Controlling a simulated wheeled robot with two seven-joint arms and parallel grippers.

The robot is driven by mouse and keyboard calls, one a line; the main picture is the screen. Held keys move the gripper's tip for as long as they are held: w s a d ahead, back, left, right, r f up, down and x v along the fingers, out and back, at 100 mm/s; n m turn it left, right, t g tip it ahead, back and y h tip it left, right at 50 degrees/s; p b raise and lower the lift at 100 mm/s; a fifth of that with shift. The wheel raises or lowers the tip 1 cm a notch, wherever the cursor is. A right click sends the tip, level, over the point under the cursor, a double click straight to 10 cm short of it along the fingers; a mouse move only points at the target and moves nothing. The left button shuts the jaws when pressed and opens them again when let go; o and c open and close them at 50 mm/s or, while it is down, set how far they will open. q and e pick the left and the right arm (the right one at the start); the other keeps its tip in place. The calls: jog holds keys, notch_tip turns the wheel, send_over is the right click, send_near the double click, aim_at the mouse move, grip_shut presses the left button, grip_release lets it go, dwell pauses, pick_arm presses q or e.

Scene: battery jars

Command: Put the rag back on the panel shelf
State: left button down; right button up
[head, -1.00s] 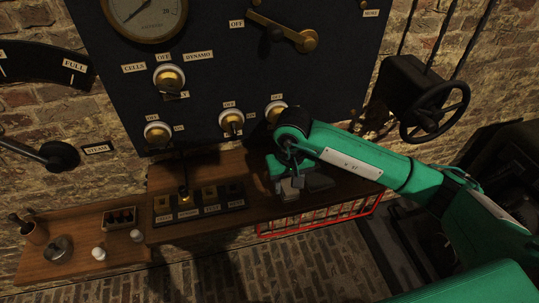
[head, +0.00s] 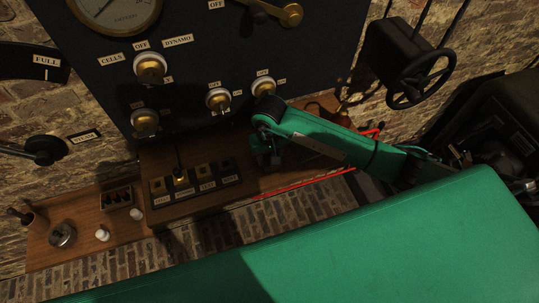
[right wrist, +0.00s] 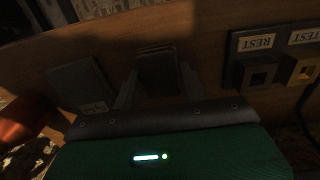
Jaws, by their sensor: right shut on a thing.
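My right gripper (head: 268,158) reaches down at the wooden panel shelf (head: 300,180), below the dark panel. In the right wrist view, the right gripper (right wrist: 157,82) is shut on a dark, folded piece that looks like the rag (right wrist: 157,62). The rag is between the fingers, against or just above the shelf wood (right wrist: 205,50); I cannot tell if it touches. In the head view the gripper and arm hide the rag. My left gripper is not in view.
A flat dark grey piece (right wrist: 82,85) lies beside the gripper. The labelled switch block (head: 195,190) stands left of the gripper on the shelf. A lower shelf (head: 80,255) holds small items. A handwheel (head: 418,80) is at the right.

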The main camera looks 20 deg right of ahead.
jog(key=shift+f, duration=0.75)
jog(key=shift+f, duration=0.1)
jog(key=shift+f, duration=0.15)
jog(key=o, duration=0.9)
jog(key=shift+r, duration=0.2)
